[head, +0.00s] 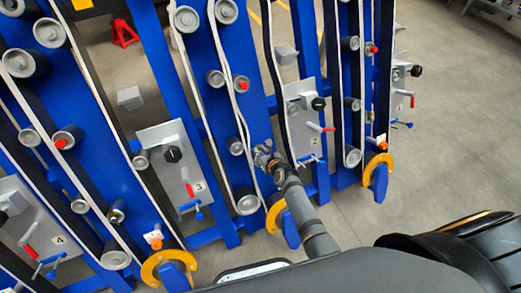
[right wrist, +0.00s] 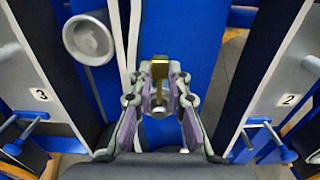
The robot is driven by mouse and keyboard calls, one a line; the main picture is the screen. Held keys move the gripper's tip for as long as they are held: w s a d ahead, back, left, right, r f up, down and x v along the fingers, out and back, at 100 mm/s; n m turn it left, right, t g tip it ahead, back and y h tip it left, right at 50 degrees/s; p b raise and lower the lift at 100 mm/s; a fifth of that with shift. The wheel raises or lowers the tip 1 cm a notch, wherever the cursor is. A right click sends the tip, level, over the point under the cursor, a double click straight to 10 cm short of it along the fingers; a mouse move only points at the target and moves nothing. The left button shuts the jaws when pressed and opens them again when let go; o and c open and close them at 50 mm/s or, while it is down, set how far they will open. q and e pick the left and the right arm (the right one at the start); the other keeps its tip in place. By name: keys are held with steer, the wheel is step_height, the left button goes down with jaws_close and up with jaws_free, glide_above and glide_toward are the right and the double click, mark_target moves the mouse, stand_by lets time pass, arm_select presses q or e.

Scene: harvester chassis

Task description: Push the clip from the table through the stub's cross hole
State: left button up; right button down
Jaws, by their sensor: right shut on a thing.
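My right gripper (head: 265,155) is at the blue frame, left of the panel marked 2. In the right wrist view its fingers (right wrist: 159,88) are closed in on small metal parts. A brass-coloured block (right wrist: 159,68) shows between the fingertips, and a small silver round part sits just below it between the purple pads. I take the held thing to be the clip, but its outline is mostly hidden by the fingers. The stub's cross hole cannot be made out, and I cannot tell whether the clip is in it. My left gripper is in neither view.
A large grey roller (right wrist: 88,40) stands close to the left of the gripper. Panels marked 3 (head: 170,145) and 2 (head: 300,95) lie on either side, with blue-handled screws. Belts run between them. Yellow hooks (head: 168,262) stand at the near frame ends. Floor at right is clear.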

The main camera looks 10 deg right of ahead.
steer(key=shift+s+d+f+b, duration=0.1)
steer(key=shift+s+f+b, duration=0.3)
steer(key=shift+f, duration=0.25)
steer(key=shift+s+d+f+b, duration=0.1)
steer(key=shift+s+f+b, duration=0.25)
steer(key=shift+f, duration=0.25)
steer(key=shift+s+f+b, duration=0.3)
steer(key=shift+f+b, duration=0.1)
steer(key=shift+f, duration=0.25)
steer(key=c, duration=1.2)
jaws_free()
steer(key=shift+s, duration=0.1)
steer(key=v, duration=1.2)
